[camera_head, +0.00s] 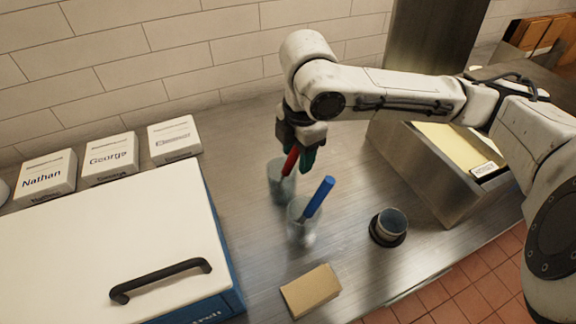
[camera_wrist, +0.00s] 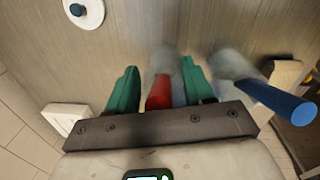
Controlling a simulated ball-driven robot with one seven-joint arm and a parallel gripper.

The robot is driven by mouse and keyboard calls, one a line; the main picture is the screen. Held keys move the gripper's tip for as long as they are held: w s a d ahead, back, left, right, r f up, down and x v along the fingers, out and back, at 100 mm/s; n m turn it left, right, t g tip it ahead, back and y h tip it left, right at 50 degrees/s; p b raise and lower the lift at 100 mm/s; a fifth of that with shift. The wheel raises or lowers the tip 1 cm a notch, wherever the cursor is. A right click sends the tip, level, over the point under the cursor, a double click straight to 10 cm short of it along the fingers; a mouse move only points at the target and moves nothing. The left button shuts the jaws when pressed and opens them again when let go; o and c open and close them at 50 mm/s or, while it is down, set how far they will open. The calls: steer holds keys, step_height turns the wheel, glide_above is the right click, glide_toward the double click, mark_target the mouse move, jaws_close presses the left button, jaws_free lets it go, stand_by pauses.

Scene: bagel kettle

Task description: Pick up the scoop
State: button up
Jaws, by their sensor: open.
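Two long handles, one red (camera_head: 291,159) and one blue (camera_head: 318,197), each lean in their own clear cup on the metal counter. I cannot tell from the handles which one is the scoop; their lower ends are blurred by the cups. My gripper (camera_head: 299,150) is above the rear cup (camera_head: 281,186), its green fingers open around the upper red handle. In the wrist view the red handle (camera_wrist: 158,93) lies between the parted fingers (camera_wrist: 160,68), with a gap showing on its left. The blue handle (camera_wrist: 278,101) is outside them, to the right. Its cup (camera_head: 301,228) stands in front.
A dark cup (camera_head: 389,226) stands to the right, and a tan block (camera_head: 310,290) lies at the front. A large white lid with a black handle (camera_head: 160,279) fills the left. Name-labelled white boxes (camera_head: 108,158) line the wall. A metal bin (camera_head: 440,175) stands right.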

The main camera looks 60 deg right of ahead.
steer(key=shift+c, duration=0.3)
jaws_close()
steer(key=shift+r, duration=0.1)
steer(key=shift+r, duration=4.85)
